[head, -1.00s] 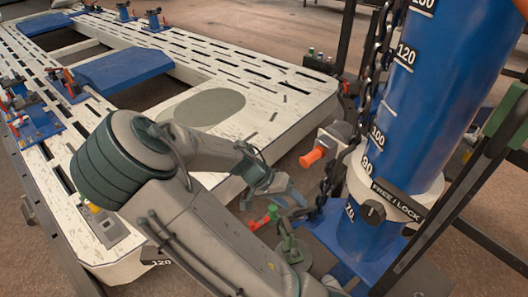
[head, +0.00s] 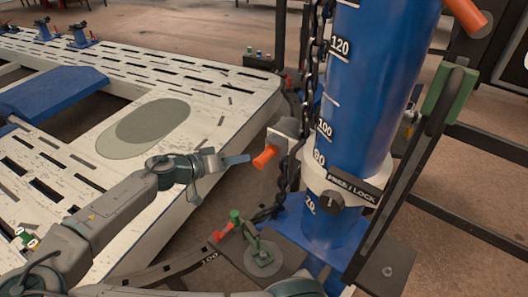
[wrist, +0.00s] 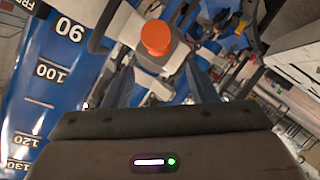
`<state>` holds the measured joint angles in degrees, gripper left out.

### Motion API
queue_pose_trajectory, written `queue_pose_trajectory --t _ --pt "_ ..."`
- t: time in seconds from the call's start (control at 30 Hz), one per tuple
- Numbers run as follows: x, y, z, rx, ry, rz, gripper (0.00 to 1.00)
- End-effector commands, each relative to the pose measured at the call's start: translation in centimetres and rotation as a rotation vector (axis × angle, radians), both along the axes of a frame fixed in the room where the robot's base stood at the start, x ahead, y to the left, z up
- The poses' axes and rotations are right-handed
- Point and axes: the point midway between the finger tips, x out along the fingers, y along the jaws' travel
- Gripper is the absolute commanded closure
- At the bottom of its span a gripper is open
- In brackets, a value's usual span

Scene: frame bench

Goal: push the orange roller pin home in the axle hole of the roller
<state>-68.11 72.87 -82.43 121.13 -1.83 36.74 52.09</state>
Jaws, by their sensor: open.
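The orange roller pin (head: 265,157) sticks out toward the lower left from a grey block (head: 287,130) beside the chain and the blue column. In the wrist view the pin (wrist: 155,37) shows its round orange end, just beyond and between my fingers. Its inner end and the axle hole are hidden. I cannot clearly make out the roller itself. My gripper (head: 236,160) is just left of the pin at about its height, with its blue fingers pointing at it. In the wrist view my gripper (wrist: 160,75) has its fingers apart with nothing between them.
The blue column (head: 360,100) with its scale and a hanging chain (head: 299,110) stands close right of the pin. A green-handled clamp (head: 258,245) sits below. The slotted white bench (head: 150,130) lies to the left. Another orange part (head: 465,14) shows at top right.

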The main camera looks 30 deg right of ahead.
Motion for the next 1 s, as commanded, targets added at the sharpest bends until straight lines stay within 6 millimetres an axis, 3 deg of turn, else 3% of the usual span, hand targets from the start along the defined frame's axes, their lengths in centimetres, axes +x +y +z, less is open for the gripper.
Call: queue_pose_trajectory --t 0.2,0.4,0.6,0.9,0.93,1.0 --pt "-0.2 -4.8 -1.3 -0.001 0.002 -0.014 0.48" --pt "-0.1 -7.7 -2.3 0.000 0.002 -0.012 0.48" --pt "-0.1 -9.0 -2.7 0.000 0.002 -0.009 0.48" --pt "-0.1 -9.2 -2.9 0.001 0.001 -0.009 0.48" --pt "-0.1 -9.2 -2.8 0.001 0.001 -0.009 0.51" --pt "-0.1 -9.2 -2.9 0.002 0.001 -0.009 0.70"
